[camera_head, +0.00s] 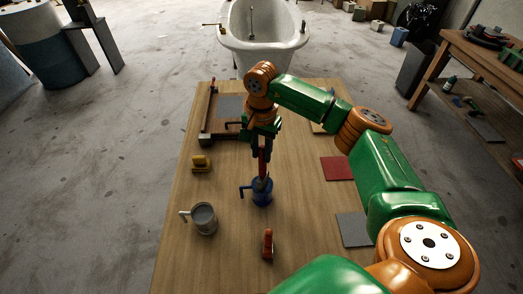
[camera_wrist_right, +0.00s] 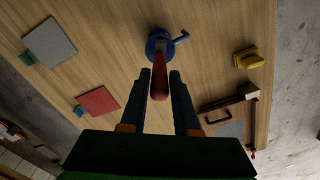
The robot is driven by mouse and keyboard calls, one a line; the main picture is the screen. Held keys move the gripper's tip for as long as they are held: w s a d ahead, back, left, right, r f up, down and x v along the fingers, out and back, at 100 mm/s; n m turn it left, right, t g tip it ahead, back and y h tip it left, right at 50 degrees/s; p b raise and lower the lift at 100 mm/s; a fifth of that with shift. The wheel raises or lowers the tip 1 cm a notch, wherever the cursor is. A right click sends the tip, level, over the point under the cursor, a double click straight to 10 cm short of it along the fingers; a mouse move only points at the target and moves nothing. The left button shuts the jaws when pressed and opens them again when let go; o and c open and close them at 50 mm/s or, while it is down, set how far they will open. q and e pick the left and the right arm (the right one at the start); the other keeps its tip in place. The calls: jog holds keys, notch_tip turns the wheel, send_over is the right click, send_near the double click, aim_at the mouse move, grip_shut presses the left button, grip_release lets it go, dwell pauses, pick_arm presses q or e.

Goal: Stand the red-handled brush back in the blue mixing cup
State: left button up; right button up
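The red-handled brush (camera_head: 262,162) is upright, its lower end at the mouth of the blue mixing cup (camera_head: 262,194), which stands on the table with its handle to the left. The bristles are hidden, so I cannot tell how deep it sits. My left gripper is not in view.
A grey mug (camera_head: 204,220) stands front left of the cup, and a red-orange object (camera_head: 268,244) stands in front. Red (camera_head: 338,168) and grey (camera_head: 354,229) pads lie at right. A bathtub-like white hull (camera_head: 263,38) is behind the table.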

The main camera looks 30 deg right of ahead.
jog(key=o, duration=0.4)
notch_tip(320, 180, up, 6)
jog(key=shift+r+b, duration=0.25)
jog(key=shift+b, duration=0.65)
jog(key=shift+r, duration=0.35)
jog(key=shift+s+f, duration=0.1)
